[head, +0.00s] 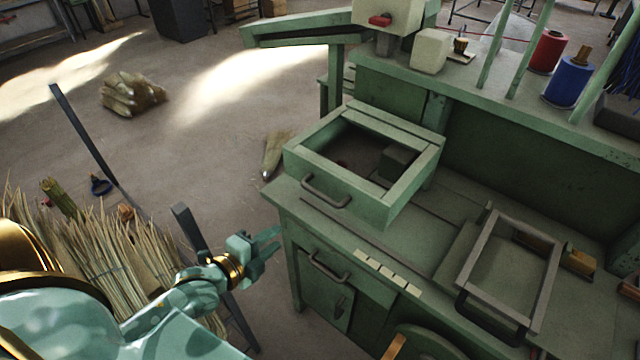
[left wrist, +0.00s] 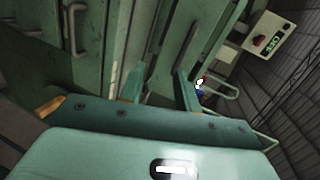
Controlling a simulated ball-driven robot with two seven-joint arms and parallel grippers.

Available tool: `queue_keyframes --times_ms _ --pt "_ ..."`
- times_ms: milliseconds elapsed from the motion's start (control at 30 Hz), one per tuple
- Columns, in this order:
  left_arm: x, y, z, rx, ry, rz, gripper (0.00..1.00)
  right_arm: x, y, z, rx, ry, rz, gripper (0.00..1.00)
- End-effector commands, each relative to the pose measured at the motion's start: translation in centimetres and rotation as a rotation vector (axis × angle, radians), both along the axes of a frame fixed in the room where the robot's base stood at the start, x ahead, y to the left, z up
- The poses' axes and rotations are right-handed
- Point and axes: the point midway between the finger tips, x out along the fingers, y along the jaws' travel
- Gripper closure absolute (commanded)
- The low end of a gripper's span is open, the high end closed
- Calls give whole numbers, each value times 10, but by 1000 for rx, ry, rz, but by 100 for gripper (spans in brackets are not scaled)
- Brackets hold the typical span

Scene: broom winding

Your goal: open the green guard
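The green guard (head: 303,163) is a box-like frame with a window in its top, sitting on the left part of the green workbench. A dark bar handle (head: 326,192) is on its front face. Through the window a dark block shows inside. My left gripper (head: 276,246) is in front of the bench's left end, below and left of the guard, apart from the handle. Its fingers are spread and empty; the left wrist view also shows the two fingers (left wrist: 160,86) apart, with green bench panels beyond. My right gripper is not in view.
The workbench (head: 440,215) has a lower drawer handle (head: 328,268) near my left gripper. A grey frame with a handle (head: 548,290) lies at right. Red (head: 548,52) and blue (head: 568,82) spools stand behind. Straw bundles (head: 100,245) stand at left.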

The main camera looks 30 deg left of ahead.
Motion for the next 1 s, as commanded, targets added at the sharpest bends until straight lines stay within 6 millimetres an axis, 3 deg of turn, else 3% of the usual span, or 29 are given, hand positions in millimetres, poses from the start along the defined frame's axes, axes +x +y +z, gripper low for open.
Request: queue_keyframes --times_ms 33,167,367,700,1000 --pt "2 -3 23 32 -43 -25 67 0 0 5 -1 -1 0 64" --pt "9 -7 44 77 -100 -52 67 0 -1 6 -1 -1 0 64" --pt "40 -13 38 79 -105 -53 67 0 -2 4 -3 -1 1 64" --pt "122 -29 18 78 -102 -52 67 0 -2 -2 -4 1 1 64" --pt "159 -37 10 79 -100 -53 67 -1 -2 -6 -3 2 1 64"
